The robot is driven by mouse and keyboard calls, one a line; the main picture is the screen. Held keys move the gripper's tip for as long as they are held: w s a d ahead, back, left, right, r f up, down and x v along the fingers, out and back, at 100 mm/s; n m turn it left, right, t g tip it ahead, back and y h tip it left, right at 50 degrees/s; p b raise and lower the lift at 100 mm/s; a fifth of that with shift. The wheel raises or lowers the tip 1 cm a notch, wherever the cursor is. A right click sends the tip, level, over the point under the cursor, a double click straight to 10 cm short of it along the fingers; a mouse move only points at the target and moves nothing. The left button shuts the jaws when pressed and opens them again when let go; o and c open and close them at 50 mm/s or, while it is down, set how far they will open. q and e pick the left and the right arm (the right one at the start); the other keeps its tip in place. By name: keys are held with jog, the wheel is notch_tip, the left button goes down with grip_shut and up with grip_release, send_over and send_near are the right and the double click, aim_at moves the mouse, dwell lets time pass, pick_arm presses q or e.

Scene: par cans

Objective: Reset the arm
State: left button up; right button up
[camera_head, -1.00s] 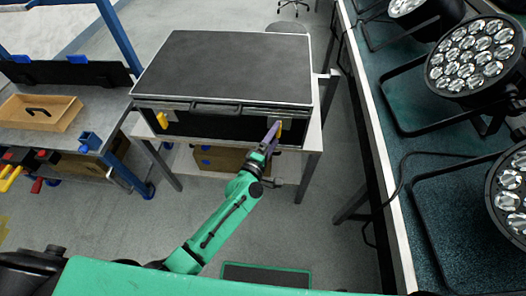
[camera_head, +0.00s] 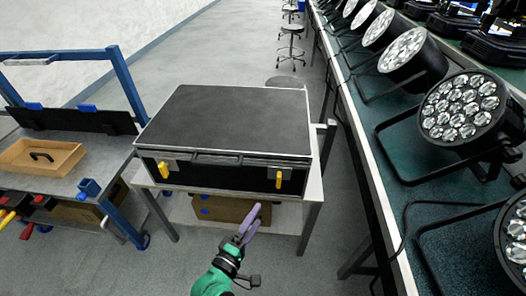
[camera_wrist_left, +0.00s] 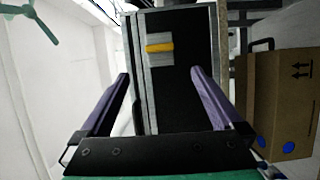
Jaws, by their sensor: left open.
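My left gripper (camera_head: 247,226) is low in the head view, in front of the table and below the black case. Its purple fingers are apart and empty in the left wrist view (camera_wrist_left: 160,92). The black flight case (camera_head: 230,122) has a flat closed top and two yellow latches on its front, the left latch (camera_head: 163,170) and the right latch (camera_head: 278,178). In the left wrist view the case front (camera_wrist_left: 185,85) with one yellow latch (camera_wrist_left: 159,47) shows beyond the fingers, apart from them. My right gripper is not in view.
The case stands on a light table (camera_head: 313,190) with a cardboard box (camera_head: 235,210) on its lower shelf. A workbench with a wooden tray (camera_head: 40,158) is at left. Par cans (camera_head: 462,108) line a long bench at right. Grey floor is open in front.

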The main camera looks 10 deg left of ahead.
pick_arm(q)
jog(key=s+a+f+m+g+y+p, duration=0.1)
jog(key=s+a+f+m+g, duration=0.25)
jog(key=f, duration=0.45)
jog(key=s+a+f+m+g+y, duration=0.2)
jog(key=a+f+m, duration=0.15)
jog(key=f, duration=0.45)
jog(key=s+a+f+m+g+y+p, duration=0.1)
jog(key=s+a+f+m+g, duration=0.2)
jog(key=f, duration=0.5)
jog(key=s+a+f+m+g+y, duration=0.1)
jog(key=s+a+f+m+g, duration=0.1)
jog(key=s, duration=0.5)
jog(key=s+a+f+m+g+y, duration=0.1)
jog(key=s+a+f, duration=0.3)
jog(key=s, duration=0.4)
jog(key=s+a+f+m+g+y+p, duration=0.1)
jog(key=s+a+f+m+g, duration=0.2)
jog(key=s, duration=0.4)
notch_tip(320, 180, down, 2)
jog(key=shift+s+a+g, duration=0.2)
jog(key=shift+a+g, duration=0.1)
jog(key=shift+g, duration=0.15)
